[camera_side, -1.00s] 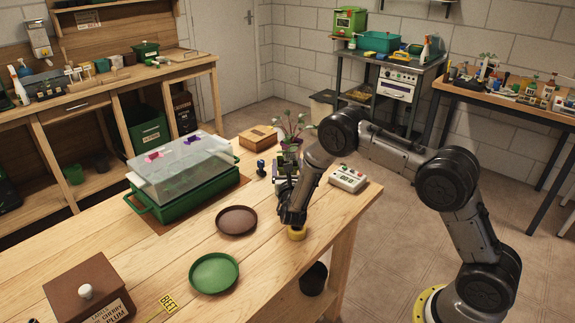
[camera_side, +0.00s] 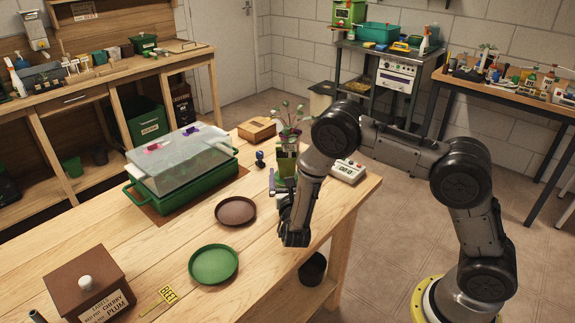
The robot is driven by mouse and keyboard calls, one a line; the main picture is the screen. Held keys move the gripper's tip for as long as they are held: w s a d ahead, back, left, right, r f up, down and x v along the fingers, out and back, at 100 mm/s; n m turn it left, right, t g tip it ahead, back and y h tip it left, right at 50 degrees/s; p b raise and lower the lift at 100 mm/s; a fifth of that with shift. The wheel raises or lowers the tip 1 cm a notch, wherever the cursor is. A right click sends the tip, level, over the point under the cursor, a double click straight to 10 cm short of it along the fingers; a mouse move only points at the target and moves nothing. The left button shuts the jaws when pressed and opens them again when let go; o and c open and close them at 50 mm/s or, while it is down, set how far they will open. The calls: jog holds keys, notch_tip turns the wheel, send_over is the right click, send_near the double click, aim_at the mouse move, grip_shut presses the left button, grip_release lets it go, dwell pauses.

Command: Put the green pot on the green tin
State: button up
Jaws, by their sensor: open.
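The green tin appears as a shallow round green dish (camera_side: 213,264), lying empty on the front part of the wooden bench. A small green pot-like shape (camera_side: 287,162) stands behind my arm at the bench's right side, partly hidden, with a leafy plant above it. I cannot tell whether it is the green pot. My gripper (camera_side: 296,240) points down near the bench's right edge, to the right of the dish and apart from it. It is open, but its fingers are hard to make out and what lies beneath it is hidden.
A brown saucer (camera_side: 236,211) lies between the dish and a green lidded propagator (camera_side: 182,175). A brown label box (camera_side: 88,285) and a yellow BEET tag (camera_side: 168,294) are at the front. A white device (camera_side: 347,171) sits at the right edge.

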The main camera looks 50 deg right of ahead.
jog(key=s+d+r+m+g+y, duration=0.1)
jog(key=s+d+r+m+g, duration=0.2)
jog(key=s+r+m+g, duration=0.6)
jog(key=s+d+r+m+g, duration=0.4)
jog(key=s+m, duration=0.4)
jog(key=s, duration=0.4)
jog(key=s+a+r+m+t+y, duration=0.2)
jog(key=s+a+m+t+y, duration=0.1)
jog(key=s+a+m+y, duration=0.2)
jog(key=s+a+r+m+t+y, duration=0.2)
jog(key=s+a+m+y, duration=0.3)
jog(key=s+a, duration=0.3)
jog(key=shift+a+r+t+y, duration=0.3)
jog(key=shift+a+t+y, duration=0.1)
jog(key=shift+a+y, duration=0.65)
